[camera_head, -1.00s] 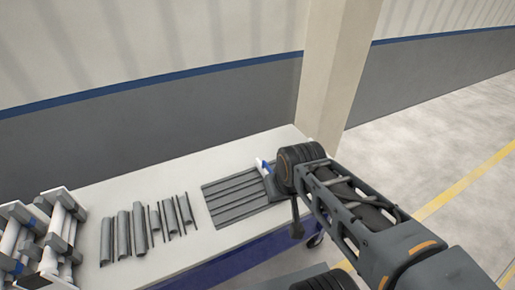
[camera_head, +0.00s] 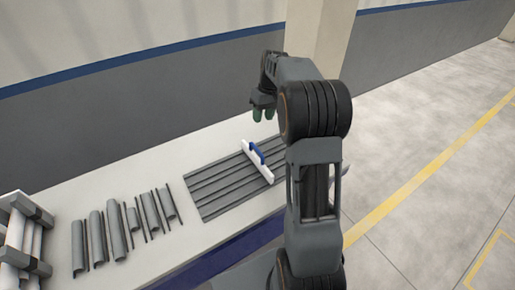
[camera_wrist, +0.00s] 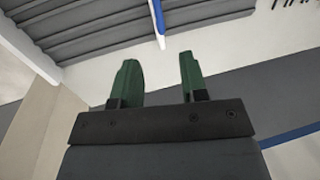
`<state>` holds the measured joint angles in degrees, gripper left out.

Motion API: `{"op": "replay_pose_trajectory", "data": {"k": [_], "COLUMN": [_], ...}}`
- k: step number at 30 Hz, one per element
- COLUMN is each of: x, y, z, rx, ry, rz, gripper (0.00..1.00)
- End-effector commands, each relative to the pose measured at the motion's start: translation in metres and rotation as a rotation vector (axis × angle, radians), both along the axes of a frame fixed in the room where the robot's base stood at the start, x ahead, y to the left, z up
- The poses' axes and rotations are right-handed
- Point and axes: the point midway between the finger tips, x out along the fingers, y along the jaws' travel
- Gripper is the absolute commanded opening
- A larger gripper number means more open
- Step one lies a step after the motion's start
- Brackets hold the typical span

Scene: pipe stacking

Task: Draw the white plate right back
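The white plate (camera_head: 259,166) with a blue handle (camera_head: 257,152) stands on edge across the grooved grey tray (camera_head: 212,190), near the tray's right end. My gripper (camera_head: 264,115) hangs beyond the plate, toward the back of the table, fingers down and apart from the plate. In the wrist view the two green fingers (camera_wrist: 157,85) are spread with nothing between them. The plate's white and blue edge (camera_wrist: 158,25) shows ahead of the fingers, next to the tray's ribs (camera_wrist: 90,25). My arm hides the area right of the tray.
Several grey half-pipes and thin rods (camera_head: 117,230) lie left of the tray. A rack of white pipes (camera_head: 24,240) stands at the far left. A pillar (camera_head: 318,45) rises behind the table, near my arm. The white tabletop (camera_head: 150,170) is bare along the back.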

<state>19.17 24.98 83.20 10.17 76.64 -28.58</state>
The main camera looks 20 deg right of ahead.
Motion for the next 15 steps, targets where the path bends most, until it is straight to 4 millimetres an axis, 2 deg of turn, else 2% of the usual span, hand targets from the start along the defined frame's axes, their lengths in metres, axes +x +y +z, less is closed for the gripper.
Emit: {"op": "replay_pose_trajectory", "data": {"k": [5,15], "x": [0.003,0.0], "y": [-0.001,0.012], "z": [-0.023,-0.086], "rx": [0.007,0.007], "ry": [0.007,0.008], "rz": [0.004,0.002], "gripper": [0.4,0.4]}}
